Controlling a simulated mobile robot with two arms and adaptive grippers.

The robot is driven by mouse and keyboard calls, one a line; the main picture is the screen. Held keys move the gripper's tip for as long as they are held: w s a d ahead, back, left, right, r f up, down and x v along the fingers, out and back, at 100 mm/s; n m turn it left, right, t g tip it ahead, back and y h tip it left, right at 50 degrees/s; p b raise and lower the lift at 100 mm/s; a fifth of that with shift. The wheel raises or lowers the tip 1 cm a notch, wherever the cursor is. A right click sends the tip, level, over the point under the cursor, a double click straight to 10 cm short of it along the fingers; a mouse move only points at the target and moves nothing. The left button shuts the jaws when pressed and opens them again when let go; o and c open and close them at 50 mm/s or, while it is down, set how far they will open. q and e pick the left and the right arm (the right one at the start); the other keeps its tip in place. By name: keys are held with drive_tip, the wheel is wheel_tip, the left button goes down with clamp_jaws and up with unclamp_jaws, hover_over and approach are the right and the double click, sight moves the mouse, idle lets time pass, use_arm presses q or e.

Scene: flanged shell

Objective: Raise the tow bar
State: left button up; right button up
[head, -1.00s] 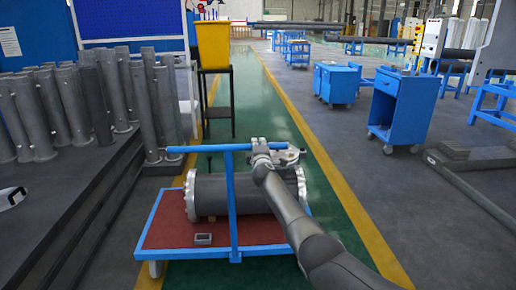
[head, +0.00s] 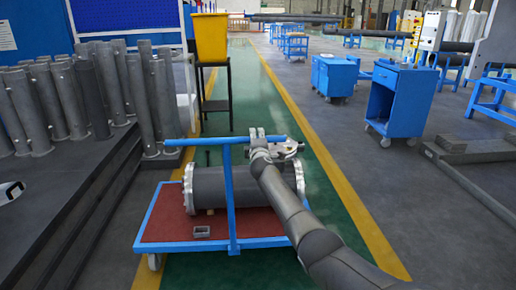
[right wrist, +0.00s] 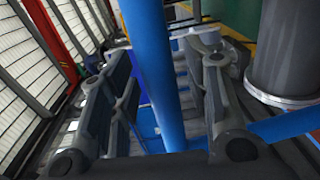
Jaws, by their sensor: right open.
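The tow bar (head: 229,190) is a blue T-shaped bar at the near edge of a low blue cart (head: 260,243) with a red deck. In the head view it stands up in the picture, with its crossbar at the top; its exact tilt is hard to judge. My right gripper (head: 275,148) is at the right part of the crossbar. In the right wrist view a blue bar (right wrist: 153,75) passes between the open fingers of my right gripper (right wrist: 160,105), with gaps at both sides. A small white and black part shows at the head view's left edge, perhaps my left gripper (head: 10,192).
A grey flanged shell (head: 240,187) lies on the cart deck behind the bar, with a small grey block (head: 201,231) nearer. Grey pipes (head: 75,100) stand on a dark platform at left. A yellow bin (head: 210,38) stands beyond. The green aisle (head: 270,100) is clear.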

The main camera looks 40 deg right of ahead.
drive_tip(key=v, duration=1.1)
drive_tip(key=shift+s, duration=0.25)
drive_tip(key=shift+a, duration=0.15)
idle(0.3)
